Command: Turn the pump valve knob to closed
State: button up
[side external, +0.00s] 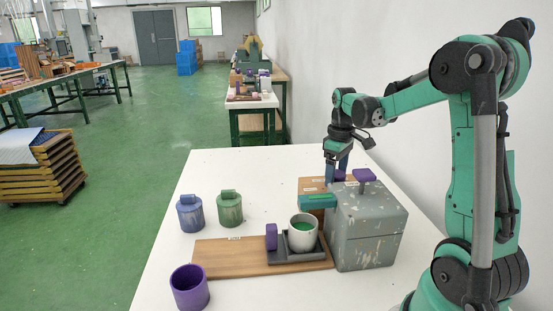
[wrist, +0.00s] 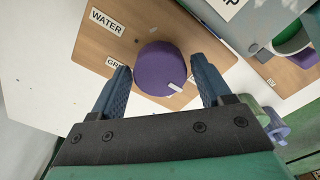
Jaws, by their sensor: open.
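A round purple knob (wrist: 158,66) with a white mark on its lower right side sits on a wooden board (wrist: 105,55). Labels on the board read "WATER" and "GR", the second partly hidden. In the side external view the knob (side external: 340,176) shows partly, behind the grey pump box (side external: 368,225). My gripper (wrist: 161,68) is open, with one finger on each side of the knob. I cannot tell whether either finger touches it. My gripper also shows in the side external view (side external: 336,172), pointing down behind the box.
A white cup with green paint (side external: 303,232) stands on a dark tray (side external: 275,255), beside a purple block (side external: 271,237). Blue (side external: 190,215) and green (side external: 230,210) jars and a purple cup (side external: 189,290) stand left.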

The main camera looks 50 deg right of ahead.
jog(key=shift+r, duration=2.85)
jog(key=s+a+f+t, duration=0.1)
jog(key=a+t, duration=0.6)
jog(key=a, duration=1.5)
jog(key=shift+f, duration=0.6)
